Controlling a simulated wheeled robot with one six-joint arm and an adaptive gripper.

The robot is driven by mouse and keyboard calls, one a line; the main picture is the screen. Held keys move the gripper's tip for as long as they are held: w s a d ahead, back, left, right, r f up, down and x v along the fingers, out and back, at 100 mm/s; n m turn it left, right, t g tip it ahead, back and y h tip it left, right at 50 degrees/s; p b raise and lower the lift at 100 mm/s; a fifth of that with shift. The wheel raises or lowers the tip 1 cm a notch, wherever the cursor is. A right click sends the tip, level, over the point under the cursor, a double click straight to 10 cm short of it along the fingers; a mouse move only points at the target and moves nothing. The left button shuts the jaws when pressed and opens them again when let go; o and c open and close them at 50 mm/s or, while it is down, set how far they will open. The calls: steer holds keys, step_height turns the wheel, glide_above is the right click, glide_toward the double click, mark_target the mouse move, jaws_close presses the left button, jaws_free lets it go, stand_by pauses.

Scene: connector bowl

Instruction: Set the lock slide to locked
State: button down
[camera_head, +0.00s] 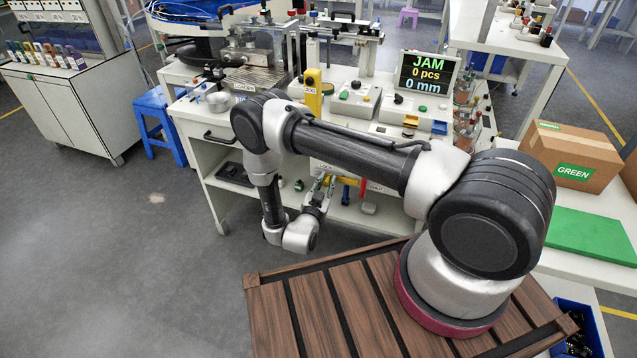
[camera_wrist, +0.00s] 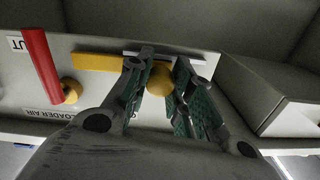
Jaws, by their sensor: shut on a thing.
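My gripper (camera_wrist: 159,82) is shut on a round yellow knob (camera_wrist: 160,78), with a green-padded finger on each side of it. A flat yellow bar (camera_wrist: 97,62) runs left from behind the fingers in the wrist view, and a pale strip (camera_wrist: 200,58) shows on their other side. These look like the lock slide, but the fingers hide where knob and bar meet. No lock marking is readable there. In the head view my gripper (camera_head: 321,192) is at the bench front, under the top, beside the yellow bar (camera_head: 350,182).
A red lever (camera_wrist: 42,66) with a yellow ball (camera_wrist: 71,90) is left of the bar, above an upside-down "LOADER AIR" label (camera_wrist: 49,116). A grey box-like part (camera_wrist: 262,90) stands close on the right. The bench display (camera_head: 425,73) reads "JAM".

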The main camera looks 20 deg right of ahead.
steer(key=c, duration=1.2)
jaws_free()
steer(key=shift+s+d, duration=0.15)
steer(key=shift+d, duration=0.05)
steer(key=v, duration=1.2)
